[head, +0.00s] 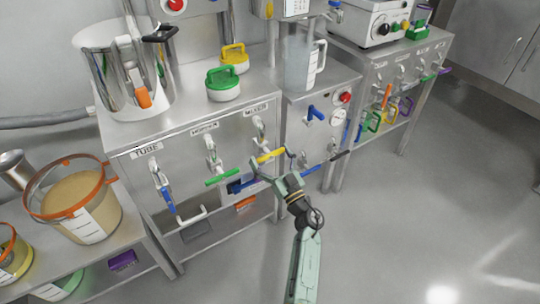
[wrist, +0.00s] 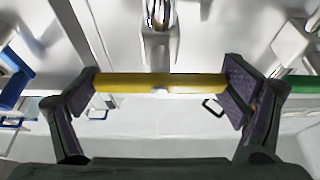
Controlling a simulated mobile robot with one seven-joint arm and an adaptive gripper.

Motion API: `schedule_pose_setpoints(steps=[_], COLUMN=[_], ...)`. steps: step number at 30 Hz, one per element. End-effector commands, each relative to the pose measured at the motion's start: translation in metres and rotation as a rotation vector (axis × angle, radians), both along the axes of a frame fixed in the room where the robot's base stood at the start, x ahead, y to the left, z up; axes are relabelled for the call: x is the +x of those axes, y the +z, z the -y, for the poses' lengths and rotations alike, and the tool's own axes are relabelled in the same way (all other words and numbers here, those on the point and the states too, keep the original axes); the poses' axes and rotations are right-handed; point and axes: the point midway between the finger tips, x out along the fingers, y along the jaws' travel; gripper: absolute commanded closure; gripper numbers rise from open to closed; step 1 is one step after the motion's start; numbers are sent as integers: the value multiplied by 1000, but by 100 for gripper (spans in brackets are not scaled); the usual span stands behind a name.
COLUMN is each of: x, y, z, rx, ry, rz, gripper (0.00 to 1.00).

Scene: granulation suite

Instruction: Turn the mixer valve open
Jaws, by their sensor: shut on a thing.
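The mixer valve is on the steel cabinet's front, under the right-hand label (head: 257,108), which appears to read MIXER. Its metal body (head: 259,128) hangs above a yellow handle (head: 271,155) that lies about level. My gripper (head: 270,163) is at this handle. In the wrist view the yellow handle (wrist: 160,83) spans between my two finger pads, one at each end, and my gripper is shut on it. The valve's metal stem (wrist: 157,40) shows behind the handle's middle. The fingertips are small and partly hidden in the head view.
On the same panel are a green-handled valve (head: 221,177) and a blue-handled valve (head: 167,200). The green handle (wrist: 305,85) is close to a finger in the wrist view. A black handle (head: 340,155) is to the right. The floor (head: 400,220) at right is clear.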

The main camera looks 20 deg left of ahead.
Motion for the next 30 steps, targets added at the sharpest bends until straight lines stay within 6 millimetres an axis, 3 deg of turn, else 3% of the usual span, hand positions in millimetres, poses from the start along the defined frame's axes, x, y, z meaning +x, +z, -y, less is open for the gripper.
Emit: schedule_pose_setpoints(steps=[11, 30], x=[1, 1], y=[0, 0], z=[1, 1], rx=[-54, -403], ry=[1, 1], rz=[69, 514], gripper=[37, 37])
